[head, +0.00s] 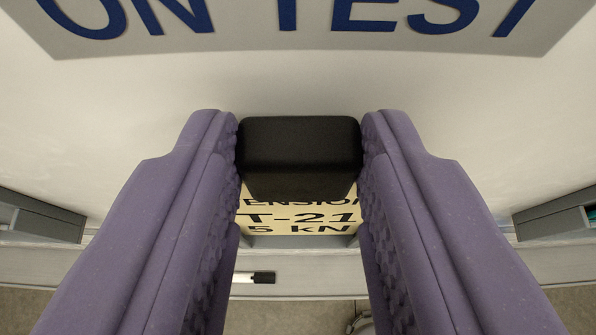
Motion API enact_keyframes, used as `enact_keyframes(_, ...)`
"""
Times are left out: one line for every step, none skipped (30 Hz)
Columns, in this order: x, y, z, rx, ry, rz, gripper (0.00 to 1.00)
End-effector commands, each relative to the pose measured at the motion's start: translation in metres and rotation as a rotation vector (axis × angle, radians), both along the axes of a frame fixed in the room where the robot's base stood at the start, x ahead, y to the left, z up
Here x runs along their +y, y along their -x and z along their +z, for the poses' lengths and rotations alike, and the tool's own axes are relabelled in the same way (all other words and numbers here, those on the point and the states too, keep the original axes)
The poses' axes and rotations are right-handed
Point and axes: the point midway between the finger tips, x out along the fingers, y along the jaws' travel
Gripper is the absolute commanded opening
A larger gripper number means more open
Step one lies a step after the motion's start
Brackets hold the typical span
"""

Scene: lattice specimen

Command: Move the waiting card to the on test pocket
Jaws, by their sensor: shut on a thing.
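My gripper (300,150) is shut on the black grip block at the top of the card. The cream card (300,217) shows below the block, between the purple fingers, with dark print reading "T-21" and "5 kN". The fingers hide the card's sides. The ON TEST label (290,40), blue letters on grey, is on the white board above the block. Grey pocket edges (262,241) show just under the card, mostly hidden by it and the fingers. I cannot tell whether the card's lower edge is inside them.
Grey pockets stand at the left (40,215) and right (555,222), clear of my fingers. A pale ledge (300,290) runs below, with a black-and-white marker (255,277) on it. The white board (300,85) around the block is bare.

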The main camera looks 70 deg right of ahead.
Motion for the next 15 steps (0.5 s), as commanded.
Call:
enact_keyframes(0.000, 0.000, -0.003, 0.000, 0.000, 0.000, 0.10)
enact_keyframes(0.000, 0.000, -0.004, 0.000, 0.000, 0.000, 0.10)
enact_keyframes(0.000, 0.000, -0.005, 0.000, 0.000, 0.000, 0.10)
enact_keyframes(0.000, 0.000, -0.006, 0.000, 0.000, 0.000, 0.10)
enact_keyframes(0.000, 0.000, -0.007, 0.000, 0.000, 0.000, 0.10)
enact_keyframes(0.000, 0.000, -0.008, 0.000, 0.000, 0.000, 0.10)
enact_keyframes(0.000, 0.000, -0.009, 0.000, 0.000, 0.000, 0.10)
enact_keyframes(0.000, 0.000, -0.010, 0.000, 0.000, 0.000, 0.10)
enact_keyframes(0.000, 0.000, -0.011, 0.000, 0.000, 0.000, 0.10)
enact_keyframes(0.000, 0.000, -0.012, 0.000, 0.000, 0.000, 0.10)
enact_keyframes(0.000, 0.000, -0.013, 0.000, 0.000, 0.000, 0.10)
enact_keyframes(0.000, 0.000, -0.014, 0.000, 0.000, 0.000, 0.10)
enact_keyframes(0.000, 0.000, -0.015, 0.000, 0.000, 0.000, 0.10)
enact_keyframes(0.000, 0.000, -0.016, 0.000, 0.000, 0.000, 0.10)
enact_keyframes(0.000, 0.000, -0.017, 0.000, 0.000, 0.000, 0.10)
